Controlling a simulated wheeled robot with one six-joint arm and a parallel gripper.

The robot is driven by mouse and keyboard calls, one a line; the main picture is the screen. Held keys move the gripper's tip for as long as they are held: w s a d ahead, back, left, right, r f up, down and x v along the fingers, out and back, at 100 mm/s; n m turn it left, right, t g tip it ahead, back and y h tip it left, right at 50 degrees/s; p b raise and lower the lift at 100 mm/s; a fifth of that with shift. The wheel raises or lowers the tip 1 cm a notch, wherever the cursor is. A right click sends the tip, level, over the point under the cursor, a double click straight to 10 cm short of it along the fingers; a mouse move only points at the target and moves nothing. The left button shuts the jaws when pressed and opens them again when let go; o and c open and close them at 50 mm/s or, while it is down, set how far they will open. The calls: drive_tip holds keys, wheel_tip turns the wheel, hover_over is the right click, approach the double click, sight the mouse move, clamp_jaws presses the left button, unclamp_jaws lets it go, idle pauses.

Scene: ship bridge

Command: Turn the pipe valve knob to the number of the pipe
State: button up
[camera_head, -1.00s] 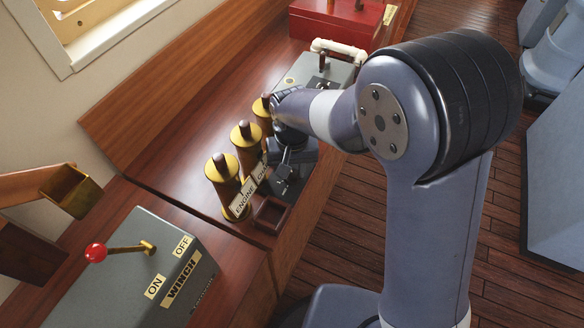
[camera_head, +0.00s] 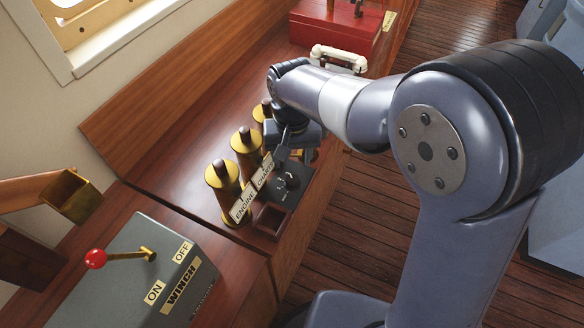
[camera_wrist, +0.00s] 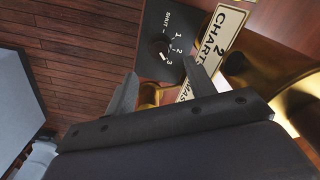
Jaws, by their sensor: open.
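The valve knob (camera_head: 291,181) is a small dark knob on a black plate (camera_head: 279,194). In the wrist view the knob (camera_wrist: 158,50) shows with SHUT, 1, 2 and 3 printed around it. A white mark on it appears to face the 3 side. Brass pipes (camera_head: 223,181) with dark tops stand left of the plate, with labels reading ENGINE (camera_head: 243,203) and CHART. In the wrist view a label reads 2 CHART (camera_wrist: 222,40). My gripper (camera_head: 281,153) is open and empty just above and behind the knob. Its fingers (camera_wrist: 159,72) show apart in the wrist view, the knob beyond them.
A grey winch box (camera_head: 150,270) with a red-tipped lever stands at the lower left. A red case (camera_head: 333,28) and a white handle (camera_head: 338,56) lie farther back. Wooden floor is at the right.

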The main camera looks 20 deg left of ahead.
sight(292, 179)
wheel_tip(292, 179, up, 4)
drive_tip(key=shift+f, duration=0.2)
wheel_tip(292, 179, down, 11)
drive_tip(key=shift+f, duration=0.1)
drive_tip(key=shift+n, duration=0.3)
idle(0.4)
drive_tip(key=shift+r, duration=0.25)
